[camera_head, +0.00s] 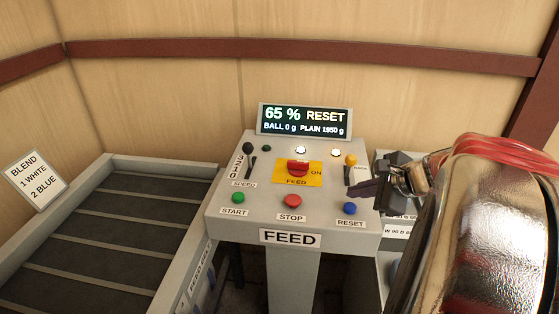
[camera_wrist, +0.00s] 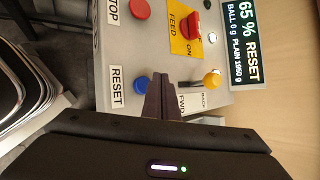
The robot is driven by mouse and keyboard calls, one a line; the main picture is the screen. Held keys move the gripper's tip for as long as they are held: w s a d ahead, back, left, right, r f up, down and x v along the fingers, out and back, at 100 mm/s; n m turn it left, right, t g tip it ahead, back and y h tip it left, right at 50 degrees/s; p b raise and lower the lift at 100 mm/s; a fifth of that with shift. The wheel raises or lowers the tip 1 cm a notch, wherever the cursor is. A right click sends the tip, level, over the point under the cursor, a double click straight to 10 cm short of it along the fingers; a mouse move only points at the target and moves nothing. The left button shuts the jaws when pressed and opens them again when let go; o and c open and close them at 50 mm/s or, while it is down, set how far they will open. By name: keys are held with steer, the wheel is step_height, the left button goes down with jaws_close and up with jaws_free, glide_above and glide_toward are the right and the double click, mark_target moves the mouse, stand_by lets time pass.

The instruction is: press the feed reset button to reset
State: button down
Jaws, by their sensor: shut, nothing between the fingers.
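The blue reset button (camera_head: 350,208) is at the lower right of the sloped grey feed panel (camera_head: 262,222), above a RESET label. It also shows in the wrist view (camera_wrist: 141,84), just left of the fingers. My gripper (camera_head: 364,189) is shut and empty. Its fingertips (camera_wrist: 162,82) are over the panel's right side, above the blue button in the head view, between it and the yellow-knobbed lever (camera_head: 351,160). I cannot tell whether the tips touch the panel. The display (camera_head: 304,121) reads 65 % RESET, BALL 0 g, PLAIN 1950 g.
A red stop button (camera_head: 292,200), green start button (camera_head: 238,198), red feed switch (camera_head: 298,167) and black speed lever (camera_head: 250,166) share the panel. A grey-framed conveyor (camera_head: 110,230) stands left. A blend sign (camera_head: 36,180) is at far left. Wooden walls stand behind.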

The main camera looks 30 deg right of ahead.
mark_target(354, 209)
steer(key=shift+f, duration=0.7)
steer(key=shift+f, duration=0.9)
stand_by(2.5)
stand_by(0.3)
steer(key=shift+r, duration=0.95)
steer(key=shift+r, duration=0.1)
steer(key=shift+r, duration=2.4)
steer(key=shift+s, duration=0.15)
